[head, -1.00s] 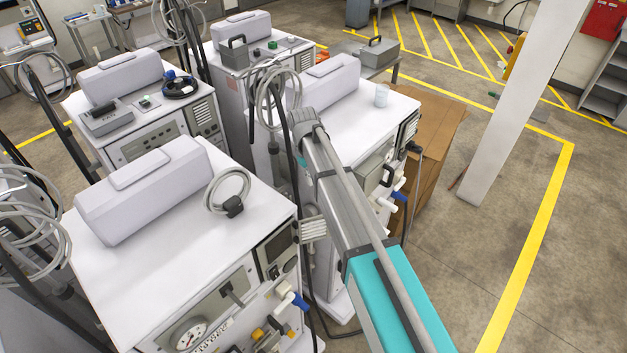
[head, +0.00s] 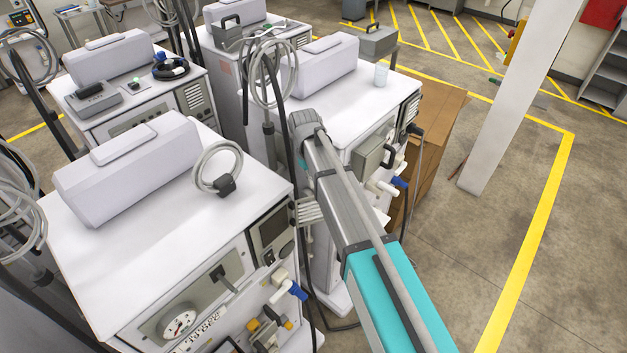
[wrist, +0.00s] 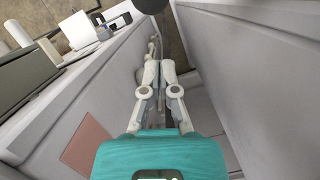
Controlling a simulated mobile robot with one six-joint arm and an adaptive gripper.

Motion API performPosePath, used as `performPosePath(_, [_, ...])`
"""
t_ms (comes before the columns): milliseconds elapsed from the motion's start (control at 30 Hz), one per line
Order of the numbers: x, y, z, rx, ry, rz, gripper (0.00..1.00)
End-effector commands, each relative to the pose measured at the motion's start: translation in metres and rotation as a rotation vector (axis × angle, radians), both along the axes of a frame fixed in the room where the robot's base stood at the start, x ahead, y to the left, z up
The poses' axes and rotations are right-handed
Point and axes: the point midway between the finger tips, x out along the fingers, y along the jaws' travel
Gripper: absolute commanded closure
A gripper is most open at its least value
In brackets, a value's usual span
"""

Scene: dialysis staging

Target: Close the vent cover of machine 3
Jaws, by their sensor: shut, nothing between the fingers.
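A slatted grey panel (head: 307,211) juts out at the right end of the near machine's front (head: 245,180); it looks like a vent cover standing open. No machine number is readable, so I cannot tell which is machine 3. My gripper (wrist: 159,66) shows in the wrist view with its fingers together and empty, in a narrow gap between two pale machine walls. In the head view my gripper's fingers are hidden behind my arm. The slatted panel cannot be made out in the wrist view.
Coiled hoses (head: 218,167) and poles crowd the machines.

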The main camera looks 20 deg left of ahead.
Motion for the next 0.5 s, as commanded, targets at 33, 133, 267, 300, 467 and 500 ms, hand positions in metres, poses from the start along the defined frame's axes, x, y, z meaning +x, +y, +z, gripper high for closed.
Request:
performPosePath(33, [-0.009, -0.009, 0.002, -0.001, 0.000, -0.001, 1.00])
performPosePath(133, [-0.016, -0.017, 0.002, 0.000, 0.000, -0.001, 1.00])
performPosePath(267, [-0.021, -0.023, 0.001, 0.000, 0.000, 0.000, 1.00])
performPosePath(300, [-0.022, -0.024, 0.002, 0.000, 0.000, 0.000, 1.00])
performPosePath(467, [-0.023, -0.026, 0.002, 0.000, 0.000, 0.000, 1.00])
performPosePath(500, [-0.023, -0.026, 0.001, 0.000, 0.000, 0.000, 1.00])
